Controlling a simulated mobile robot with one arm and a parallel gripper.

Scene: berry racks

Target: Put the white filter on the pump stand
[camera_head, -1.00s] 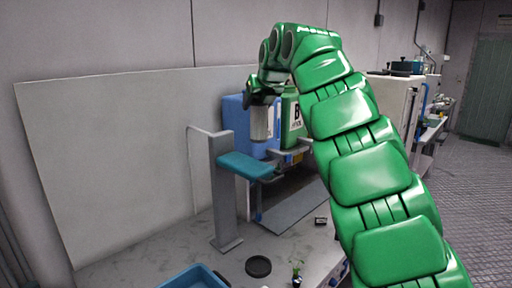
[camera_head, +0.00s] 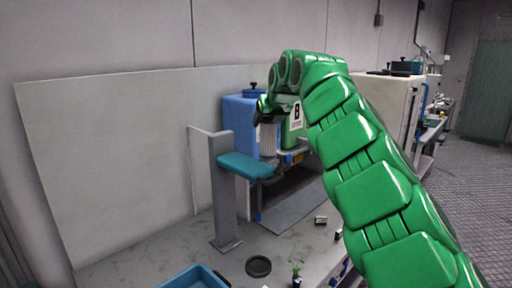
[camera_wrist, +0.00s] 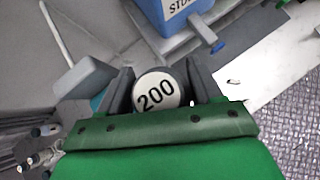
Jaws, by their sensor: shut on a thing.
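My gripper (camera_head: 268,112) is shut on the white filter (camera_head: 268,142), a pale ribbed cylinder held upright. In the wrist view, the filter's round white top (camera_wrist: 156,91), marked "200", sits between the two grey fingers. In the head view the filter is in front of the blue tank and just above and right of a teal pad (camera_head: 247,166) on a grey post (camera_head: 222,190). I cannot tell whether the filter touches anything below. I cannot tell for certain which fixture is the pump stand.
A blue tank (camera_head: 238,118) and a green tank marked "B" (camera_head: 296,117) stand behind my gripper. On the bench are a blue bin (camera_head: 190,278), a black disc (camera_head: 258,266) and a small plant (camera_head: 297,270). A pale panel (camera_head: 110,160) leans at the back.

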